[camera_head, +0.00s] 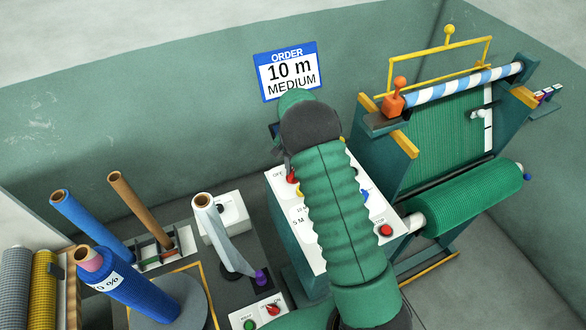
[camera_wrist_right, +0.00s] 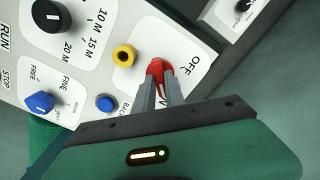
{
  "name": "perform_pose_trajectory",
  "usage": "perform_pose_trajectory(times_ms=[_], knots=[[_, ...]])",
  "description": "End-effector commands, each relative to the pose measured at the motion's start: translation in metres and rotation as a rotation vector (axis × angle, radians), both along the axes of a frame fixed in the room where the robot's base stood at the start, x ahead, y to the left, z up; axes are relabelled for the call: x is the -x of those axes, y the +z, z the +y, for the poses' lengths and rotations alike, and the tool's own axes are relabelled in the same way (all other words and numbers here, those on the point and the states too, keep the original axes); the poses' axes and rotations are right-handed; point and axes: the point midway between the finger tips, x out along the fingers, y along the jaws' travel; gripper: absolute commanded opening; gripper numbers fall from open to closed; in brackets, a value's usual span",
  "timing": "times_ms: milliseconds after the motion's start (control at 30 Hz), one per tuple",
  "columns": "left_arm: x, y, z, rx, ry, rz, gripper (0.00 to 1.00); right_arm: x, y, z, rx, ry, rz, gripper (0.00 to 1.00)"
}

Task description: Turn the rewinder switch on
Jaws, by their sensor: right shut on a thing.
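The rewinder's white control panel (camera_head: 309,254) stands in the middle of the head view, partly hidden by my right arm. Its red switch (camera_head: 291,176) shows beside the printed OFF. In the right wrist view the red switch (camera_wrist_right: 157,67) is between the two grey fingers of my right gripper (camera_wrist_right: 159,84), which are shut on it. The OFF print lies beside it; the ON print is mostly hidden. In the head view the right fingers are hidden or too dark to make out. My left gripper is not in view.
The panel also bears a yellow button (camera_wrist_right: 124,55), a blue button (camera_wrist_right: 105,103), a blue knob (camera_wrist_right: 39,102), a black knob (camera_wrist_right: 48,15) and a red stop button (camera_head: 385,230). A green net roll (camera_head: 470,200) lies at right. Upright rolls stand at left.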

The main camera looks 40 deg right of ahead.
Motion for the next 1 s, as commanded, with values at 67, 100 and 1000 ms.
perform_pose_trajectory(times_ms=[67,100,1000], knots=[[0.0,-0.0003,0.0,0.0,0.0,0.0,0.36,0.0008,-0.0025,0.002,-0.004,-0.009,0.003,0.0],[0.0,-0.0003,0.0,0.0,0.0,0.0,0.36,0.0008,-0.0025,0.002,-0.004,-0.012,0.003,0.0],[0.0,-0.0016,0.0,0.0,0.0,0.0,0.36,0.001,0.0035,0.0004,0.0,-0.014,-0.001,0.36]])
